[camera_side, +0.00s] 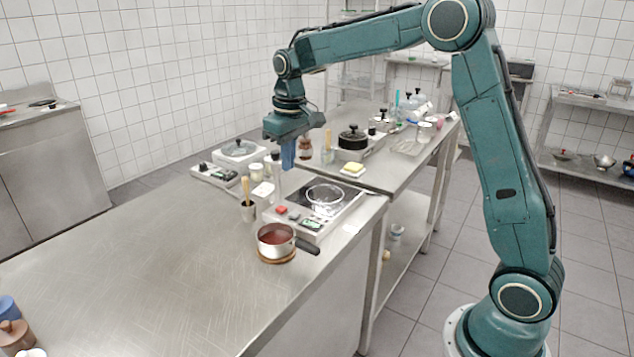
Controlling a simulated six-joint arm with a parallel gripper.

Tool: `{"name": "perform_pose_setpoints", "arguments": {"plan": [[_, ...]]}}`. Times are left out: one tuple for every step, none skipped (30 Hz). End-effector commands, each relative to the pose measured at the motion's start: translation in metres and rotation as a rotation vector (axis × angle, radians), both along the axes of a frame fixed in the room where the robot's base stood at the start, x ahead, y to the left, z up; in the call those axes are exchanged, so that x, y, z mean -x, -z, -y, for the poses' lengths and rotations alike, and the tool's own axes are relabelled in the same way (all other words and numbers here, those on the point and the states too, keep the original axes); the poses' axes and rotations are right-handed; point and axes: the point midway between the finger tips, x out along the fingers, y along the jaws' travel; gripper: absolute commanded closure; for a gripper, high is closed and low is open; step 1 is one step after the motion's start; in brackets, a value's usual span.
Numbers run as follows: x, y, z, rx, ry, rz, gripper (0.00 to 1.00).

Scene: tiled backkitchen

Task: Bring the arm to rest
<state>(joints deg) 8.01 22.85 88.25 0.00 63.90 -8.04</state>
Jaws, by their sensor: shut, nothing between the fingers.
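My gripper (288,155) points down above the far part of the steel counter (150,265). Its blue fingers are together with nothing between them. It hangs above and behind the hob (318,208), apart from the things on the counter as far as this view shows. My arm reaches in from the right, with its upper links raised high.
A saucepan (275,240) with red contents sits on a wooden trivet, its dark handle pointing right. A pot holding a wooden-handled tool (246,192) stands behind it. A black lidded pot (353,138) stands farther back. The counter's front left is mostly clear.

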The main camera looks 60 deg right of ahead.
Motion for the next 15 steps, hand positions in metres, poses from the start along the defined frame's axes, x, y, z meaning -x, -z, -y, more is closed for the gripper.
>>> {"name": "perform_pose_setpoints", "arguments": {"plan": [[0.011,-0.011,-0.004,0.002,-0.001,0.016,1.00],[0.016,-0.016,-0.006,0.003,-0.001,0.025,1.00],[0.024,-0.022,-0.009,0.004,-0.001,0.037,1.00],[0.030,-0.026,-0.011,0.004,0.000,0.045,1.00],[0.035,-0.030,-0.013,0.005,0.000,0.053,1.00],[0.043,-0.036,-0.016,0.006,0.000,0.063,1.00],[0.050,-0.039,-0.018,0.006,0.000,0.070,1.00],[0.056,-0.043,-0.020,0.007,-0.001,0.079,1.00],[0.064,-0.048,-0.022,0.007,-0.001,0.091,1.00],[0.070,-0.051,-0.024,0.008,-0.002,0.099,1.00],[0.076,-0.054,-0.026,0.008,-0.002,0.107,1.00],[0.085,-0.058,-0.028,0.008,-0.002,0.117,1.00],[0.092,-0.061,-0.030,0.009,-0.001,0.125,1.00],[0.098,-0.063,-0.032,0.009,-0.001,0.133,1.00],[0.107,-0.066,-0.034,0.009,-0.001,0.145,1.00]]}}
